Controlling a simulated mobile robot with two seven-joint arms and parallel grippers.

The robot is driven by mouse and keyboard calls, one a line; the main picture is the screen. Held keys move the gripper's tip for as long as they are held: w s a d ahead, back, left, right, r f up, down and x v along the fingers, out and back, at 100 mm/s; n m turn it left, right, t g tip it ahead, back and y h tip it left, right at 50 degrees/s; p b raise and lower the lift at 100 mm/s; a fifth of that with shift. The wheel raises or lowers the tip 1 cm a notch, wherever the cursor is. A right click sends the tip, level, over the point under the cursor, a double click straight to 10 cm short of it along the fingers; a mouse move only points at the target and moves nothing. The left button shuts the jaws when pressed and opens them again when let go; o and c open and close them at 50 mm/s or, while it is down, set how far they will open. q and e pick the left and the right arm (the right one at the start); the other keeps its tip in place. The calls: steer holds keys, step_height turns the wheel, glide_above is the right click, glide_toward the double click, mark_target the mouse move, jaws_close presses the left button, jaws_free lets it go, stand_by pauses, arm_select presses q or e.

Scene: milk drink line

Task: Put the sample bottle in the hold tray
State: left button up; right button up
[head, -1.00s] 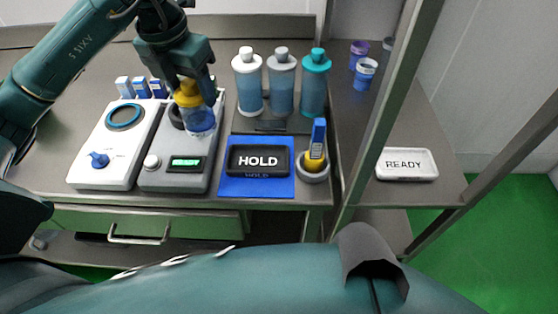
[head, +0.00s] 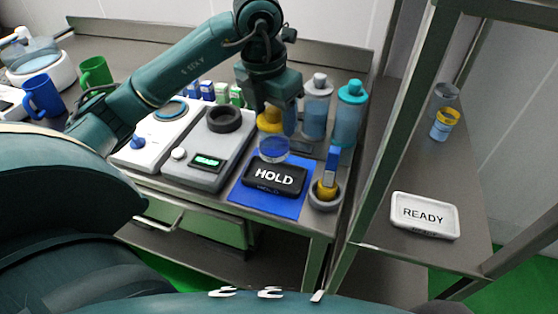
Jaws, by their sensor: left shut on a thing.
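The sample bottle (head: 273,149) has a yellow cap and a clear body with blue at its base. My left gripper (head: 270,108) is shut on it at the cap, pointing down. The bottle is upright at the back edge of the black hold tray (head: 275,180), which is labelled HOLD and lies on a blue mat (head: 243,196). I cannot tell whether the bottle's base is above the tray or behind it. My right gripper is not in view.
A grey device with a dark ring (head: 223,119) stands left of the tray. A yellow-and-blue probe in a round holder (head: 326,193) stands close on the right. Tall bottles (head: 348,112) stand behind. A white READY tray (head: 424,215) lies on the right shelf, past a metal post.

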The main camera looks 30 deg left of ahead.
mark_target(273, 145)
arm_select(q)
step_height(273, 145, down, 3)
steer(key=shift+f, duration=0.1)
step_height(273, 145, down, 3)
steer(key=shift+f, duration=0.85)
steer(key=o, duration=1.3)
